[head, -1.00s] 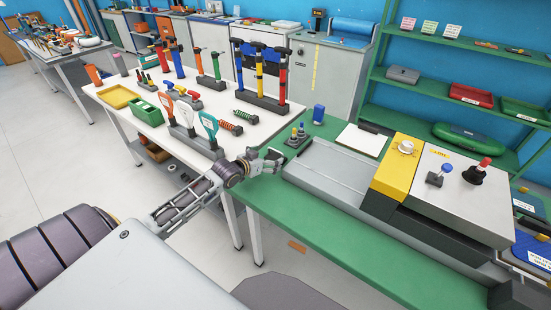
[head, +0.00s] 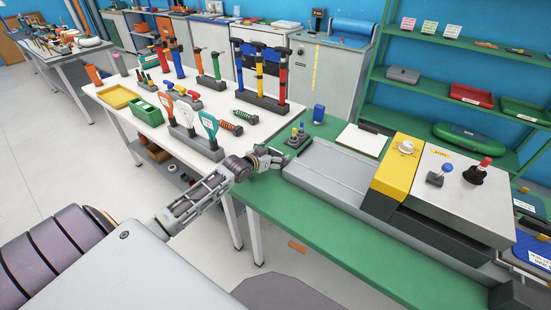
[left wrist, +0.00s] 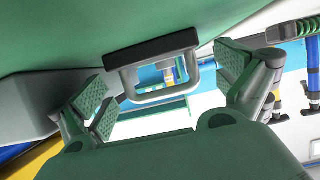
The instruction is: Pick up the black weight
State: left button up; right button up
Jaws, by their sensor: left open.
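In the left wrist view, a dark block with a grey handle loop (left wrist: 155,97) sits against the green bench top, which fills the top of that picture. This looks like the black weight. My left gripper (left wrist: 163,88) is open, its padded fingers on either side of the handle, with gaps to both. I cannot tell whether the handle is between the tips or just beyond them. In the head view my left gripper (head: 272,160) is low over the left end of the green bench (head: 300,205). I cannot pick out the weight there. My right gripper is not in view.
A grey and yellow machine (head: 400,165) is to the right.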

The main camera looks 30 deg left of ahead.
pick_arm(q)
jog(key=shift+r, duration=0.1)
jog(key=c, duration=1.5)
notch_tip(320, 180, up, 10)
jog(key=shift+p, duration=0.3)
jog(key=shift+w, duration=0.1)
